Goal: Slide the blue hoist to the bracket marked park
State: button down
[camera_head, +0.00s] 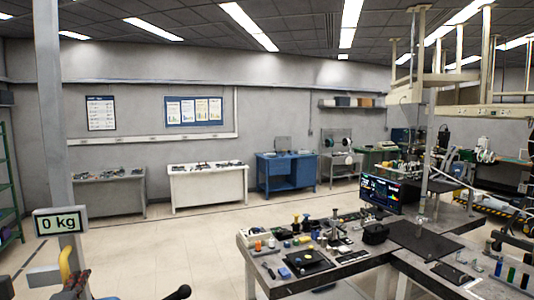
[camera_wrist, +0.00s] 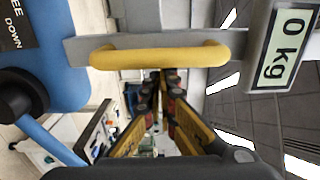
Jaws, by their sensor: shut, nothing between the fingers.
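The blue hoist body (camera_wrist: 55,60) is at the left of the wrist view, with a dark label reading "DOWN" and part of another word. A yellow handle (camera_wrist: 160,56) runs across a grey bar (camera_wrist: 85,46) beside it; the handle also shows at the lower left of the head view (camera_head: 66,265). A display reading "0 kg" (camera_wrist: 278,48) is beside the handle, and is upright in the head view (camera_head: 60,221). My gripper (camera_wrist: 161,82) is shut and empty, its fingertips close to the handle; I cannot tell whether they touch it. I see no bracket marked park.
A grey post (camera_head: 48,120) rises at the left of the head view. A cluttered workbench (camera_head: 262,278) fills the lower right. Ceiling-hung cream framework (camera_head: 440,80) is at upper right. A white table (camera_head: 207,185) and blue desk (camera_head: 287,172) stand by the far wall. Open floor lies between.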

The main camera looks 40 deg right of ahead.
jog(key=p, duration=0.2)
send_near(43, 273)
jog(key=shift+d+x, duration=0.25)
jog(key=shift+x, duration=0.75)
jog(key=shift+d+x, duration=0.2)
jog(key=shift+x, duration=0.8)
jog(key=shift+s+f, duration=0.1)
jog(key=shift+a, duration=0.5)
jog(key=d+b+v, duration=0.2)
jog(key=b+v, duration=0.3)
jog(key=v, duration=0.5)
jog(key=shift+s+d, duration=0.25)
jog(key=shift+d, duration=0.15)
